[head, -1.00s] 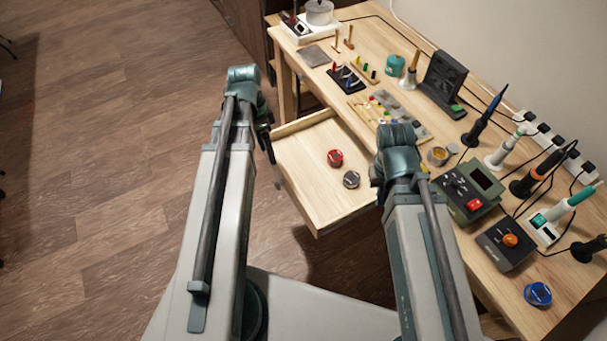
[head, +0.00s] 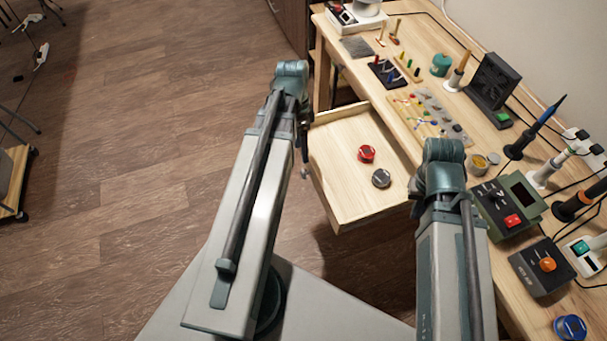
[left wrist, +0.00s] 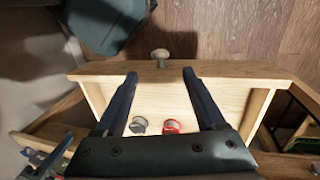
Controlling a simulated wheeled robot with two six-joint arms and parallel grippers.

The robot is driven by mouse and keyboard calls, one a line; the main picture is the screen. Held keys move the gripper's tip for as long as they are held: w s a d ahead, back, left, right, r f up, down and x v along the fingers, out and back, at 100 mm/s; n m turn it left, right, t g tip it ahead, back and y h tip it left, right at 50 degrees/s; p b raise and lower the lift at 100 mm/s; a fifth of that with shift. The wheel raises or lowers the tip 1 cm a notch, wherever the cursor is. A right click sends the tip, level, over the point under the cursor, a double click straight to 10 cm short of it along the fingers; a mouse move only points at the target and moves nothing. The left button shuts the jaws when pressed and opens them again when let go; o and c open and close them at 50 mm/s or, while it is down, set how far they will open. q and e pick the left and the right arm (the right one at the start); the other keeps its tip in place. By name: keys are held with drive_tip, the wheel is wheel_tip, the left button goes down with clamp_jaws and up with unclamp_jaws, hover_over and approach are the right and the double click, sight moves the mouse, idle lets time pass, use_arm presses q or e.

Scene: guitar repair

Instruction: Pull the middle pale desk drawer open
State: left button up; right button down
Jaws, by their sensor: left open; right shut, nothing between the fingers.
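The pale wooden drawer (head: 338,150) stands pulled out from the desk, its inside showing. A red round tin (head: 366,153) and a grey round tin (head: 381,178) lie in it. In the left wrist view the drawer's front panel (left wrist: 225,70) runs across, with a round knob (left wrist: 160,55) at its middle. My left gripper (left wrist: 160,73) is open above the drawer front; the knob appears between and just beyond its fingertips, with no contact visible. In the head view this gripper is dark and partly hidden beside the drawer front.
The desk (head: 345,22) carries a black tool block (head: 388,73), a control box with a red button (head: 507,203), a box with an orange knob (head: 543,265) and several soldering tools. Wooden floor (head: 130,180) is free to the left. A wheeled stand (head: 12,185) is at the far left.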

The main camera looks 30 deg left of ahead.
sight(303, 171)
use_arm(q)
drive_tip(key=b+x, duration=0.8)
drive_tip(key=x, duration=0.1)
drive_tip(key=shift+f, duration=0.1)
drive_tip(key=shift+c, duration=0.2)
clamp_jaws()
idle(1.1)
